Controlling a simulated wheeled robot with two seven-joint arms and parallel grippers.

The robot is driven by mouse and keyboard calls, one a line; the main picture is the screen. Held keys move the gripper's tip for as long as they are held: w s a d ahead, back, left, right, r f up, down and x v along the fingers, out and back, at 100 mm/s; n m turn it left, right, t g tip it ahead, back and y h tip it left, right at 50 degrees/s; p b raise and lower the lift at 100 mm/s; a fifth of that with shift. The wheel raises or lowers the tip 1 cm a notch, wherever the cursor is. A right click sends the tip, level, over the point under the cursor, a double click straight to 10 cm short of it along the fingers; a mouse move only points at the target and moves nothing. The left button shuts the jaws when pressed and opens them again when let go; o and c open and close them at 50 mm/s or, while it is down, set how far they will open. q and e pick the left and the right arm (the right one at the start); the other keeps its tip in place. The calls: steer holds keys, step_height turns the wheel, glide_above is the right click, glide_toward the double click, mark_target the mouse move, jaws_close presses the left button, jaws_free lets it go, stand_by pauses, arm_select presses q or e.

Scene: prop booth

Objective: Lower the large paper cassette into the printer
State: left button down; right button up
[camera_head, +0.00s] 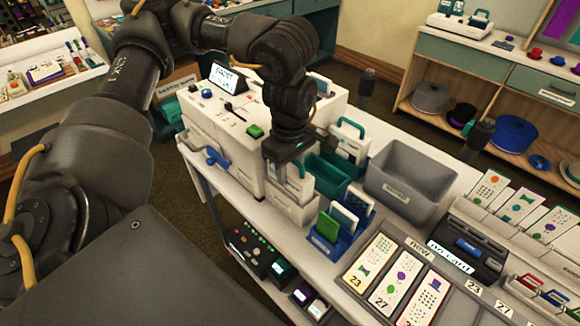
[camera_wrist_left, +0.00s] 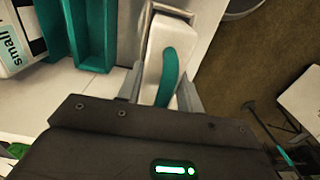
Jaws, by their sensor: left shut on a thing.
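My left gripper (camera_head: 290,158) points down beside the right side of the white printer (camera_head: 222,125). It is shut on a white cassette with a teal handle. In the left wrist view, the cassette (camera_wrist_left: 156,54) and its curved handle (camera_wrist_left: 169,75) lie between the two fingers (camera_wrist_left: 161,88). In the head view, part of the white cassette (camera_head: 300,186) shows below the gripper, upright. Pale walls surround its lower part; I cannot tell how deep it sits. Its label is hidden. Another white cassette (camera_head: 351,140) with a green handle stands behind; the left wrist view shows its "small" label (camera_wrist_left: 16,45).
A teal bin (camera_head: 327,174) stands close right of the gripper. A blue holder (camera_head: 345,235) with cards, a grey bin (camera_head: 408,180) and a card tray (camera_head: 440,262) fill the counter further right. A blue lever (camera_head: 214,157) sticks out of the printer's front.

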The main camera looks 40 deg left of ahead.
arm_select(q)
steer(key=shift+f, duration=0.4)
steer(key=c, duration=0.8)
jaws_free()
steer(key=shift+c, duration=0.2)
step_height(320, 180, up, 11)
steer(key=shift+f, duration=0.1)
stand_by(0.4)
